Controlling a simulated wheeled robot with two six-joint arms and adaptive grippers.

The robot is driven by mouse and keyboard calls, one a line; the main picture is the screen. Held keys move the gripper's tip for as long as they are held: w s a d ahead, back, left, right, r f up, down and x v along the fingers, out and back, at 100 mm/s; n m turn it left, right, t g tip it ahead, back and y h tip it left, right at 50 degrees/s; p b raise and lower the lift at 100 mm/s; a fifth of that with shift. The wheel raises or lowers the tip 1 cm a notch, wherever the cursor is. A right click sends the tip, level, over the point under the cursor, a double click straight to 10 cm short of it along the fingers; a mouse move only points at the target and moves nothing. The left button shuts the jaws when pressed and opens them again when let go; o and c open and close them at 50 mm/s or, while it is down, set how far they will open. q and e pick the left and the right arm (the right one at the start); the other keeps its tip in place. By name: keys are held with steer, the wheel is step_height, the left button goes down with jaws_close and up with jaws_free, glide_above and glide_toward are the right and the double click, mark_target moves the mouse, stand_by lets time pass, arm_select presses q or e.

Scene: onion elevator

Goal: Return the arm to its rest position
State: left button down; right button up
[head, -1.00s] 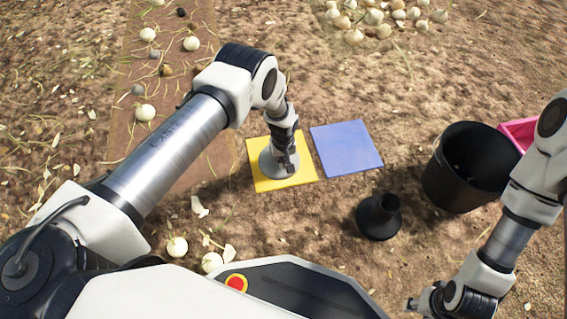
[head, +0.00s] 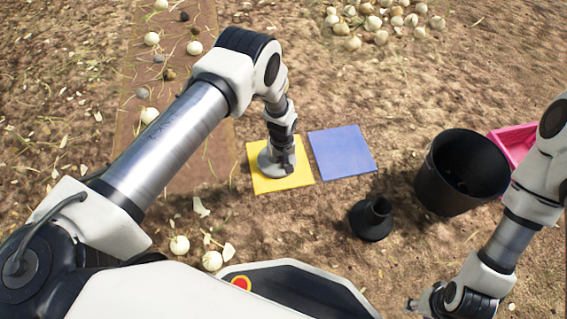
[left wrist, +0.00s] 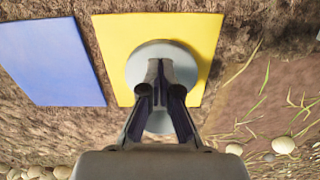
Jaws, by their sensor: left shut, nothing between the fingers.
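My left gripper (head: 283,167) is above the yellow square (head: 298,180) in the head view. In the left wrist view its fingers (left wrist: 159,75) are together with nothing between them. A grey, round-based object (left wrist: 147,54) stands on the yellow square, just beyond the fingertips and partly hidden by them; I cannot tell whether they touch it. My right gripper (head: 418,305) is at the lower right of the head view, low over the soil, and its fingers are too small and dark to read.
A blue square (head: 342,152) lies right of the yellow one. A black funnel-shaped object (head: 371,219), a black bucket (head: 440,190) and a pink crate (head: 513,146) stand to the right. Onions (head: 378,22) lie at the back; several more lie on the brown strip (head: 190,160).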

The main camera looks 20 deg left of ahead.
arm_select(q)
steer(key=shift+r+p, duration=0.4)
steer(key=shift+r, duration=1.4)
arm_select(e)
steer(key=shift+r, duration=0.85)
arm_select(q)
steer(key=shift+w+r, duration=0.1)
